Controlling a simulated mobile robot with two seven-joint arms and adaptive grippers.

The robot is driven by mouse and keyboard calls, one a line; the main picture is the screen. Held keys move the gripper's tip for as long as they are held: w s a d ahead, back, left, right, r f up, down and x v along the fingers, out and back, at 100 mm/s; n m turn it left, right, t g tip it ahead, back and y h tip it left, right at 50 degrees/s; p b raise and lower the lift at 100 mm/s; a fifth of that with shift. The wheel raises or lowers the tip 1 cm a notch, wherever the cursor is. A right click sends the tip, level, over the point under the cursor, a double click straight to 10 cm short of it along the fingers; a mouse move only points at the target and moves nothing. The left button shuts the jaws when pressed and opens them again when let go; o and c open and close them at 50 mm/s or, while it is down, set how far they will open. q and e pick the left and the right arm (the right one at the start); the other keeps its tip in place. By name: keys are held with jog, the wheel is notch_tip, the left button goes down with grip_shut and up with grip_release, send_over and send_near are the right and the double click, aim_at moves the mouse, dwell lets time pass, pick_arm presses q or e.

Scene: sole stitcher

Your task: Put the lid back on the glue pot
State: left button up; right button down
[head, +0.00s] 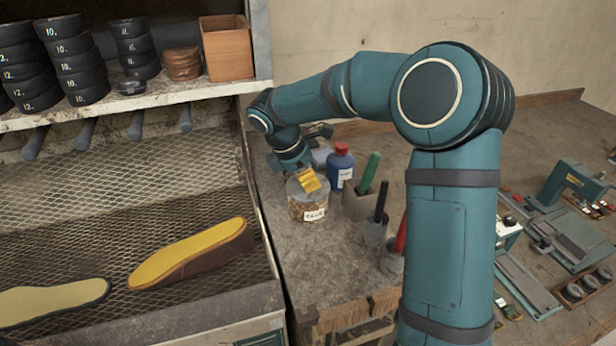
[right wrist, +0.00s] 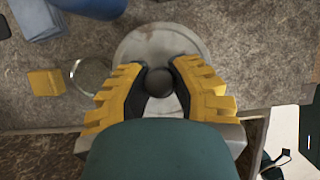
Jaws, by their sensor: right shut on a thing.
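The glue pot (head: 308,207) is a squat jar with brownish contents and a white label, standing on the grey bench near the rack. My right gripper (head: 308,181) is directly above the pot, pointing down, with yellow fingers. In the right wrist view the gripper (right wrist: 158,83) is shut on the dark round knob of the grey disc-shaped lid (right wrist: 150,42). The lid is at the pot's mouth, but I cannot tell whether it rests on the rim or hangs just above it. The lid hides the pot's opening. My left gripper is out of view.
A blue bottle with a red cap (head: 340,165) stands close behind the pot. A holder with a green-handled tool (head: 369,173) and cups with black and red handles stand to the right. The rack (head: 262,215) with shoe soles borders the bench on the left.

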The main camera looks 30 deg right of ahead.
jog(key=shift+c, duration=1.2)
grip_release()
jog(key=shift+r+p, duration=3.5)
jog(key=shift+r, duration=0.05)
